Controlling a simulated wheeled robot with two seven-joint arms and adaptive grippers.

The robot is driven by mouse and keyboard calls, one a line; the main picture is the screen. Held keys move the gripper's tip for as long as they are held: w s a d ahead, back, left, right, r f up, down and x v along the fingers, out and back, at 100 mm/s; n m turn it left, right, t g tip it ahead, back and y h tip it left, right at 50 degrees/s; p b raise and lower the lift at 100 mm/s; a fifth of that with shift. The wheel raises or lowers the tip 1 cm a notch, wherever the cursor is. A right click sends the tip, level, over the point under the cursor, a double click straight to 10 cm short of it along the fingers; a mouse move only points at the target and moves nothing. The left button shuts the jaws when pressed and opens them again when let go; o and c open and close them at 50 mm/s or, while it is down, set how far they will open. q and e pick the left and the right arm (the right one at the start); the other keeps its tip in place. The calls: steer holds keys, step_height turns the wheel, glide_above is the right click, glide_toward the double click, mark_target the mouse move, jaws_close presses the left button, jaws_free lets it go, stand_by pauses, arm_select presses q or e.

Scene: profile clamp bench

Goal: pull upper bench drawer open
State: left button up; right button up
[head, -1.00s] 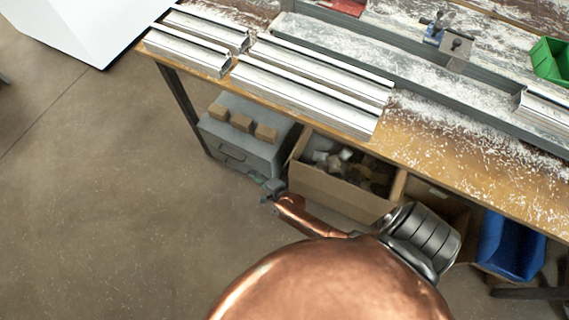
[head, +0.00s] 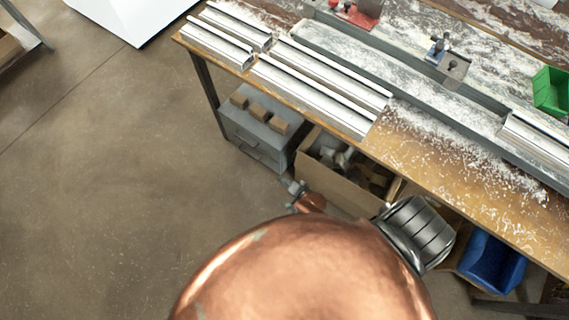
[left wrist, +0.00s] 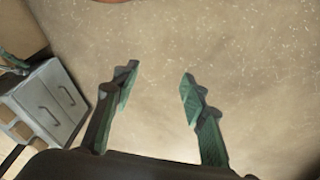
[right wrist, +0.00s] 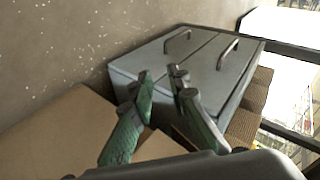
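The grey two-drawer cabinet (head: 262,137) stands on the floor under the bench's left end. Its upper drawer (right wrist: 226,70) and lower drawer (right wrist: 170,50) look shut in the right wrist view, each with a bar handle; the upper handle (right wrist: 228,53) is nearer the wooden blocks. My right gripper (head: 293,188) is in front of the cabinet, apart from it. In the right wrist view its fingertips (right wrist: 161,76) are partly open with nothing between them. My left gripper (left wrist: 159,79) is open and empty over the floor, with the cabinet (left wrist: 45,105) to its left; it is out of the head view.
Several wooden blocks (head: 258,112) sit on the cabinet. A cardboard box (head: 335,185) of scraps stands right beside it, close to my right gripper. The bench top (head: 430,155) holds metal profiles above. A blue bin (head: 492,262) is farther right. Floor at left is clear.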

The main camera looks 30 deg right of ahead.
stand_by(0.5)
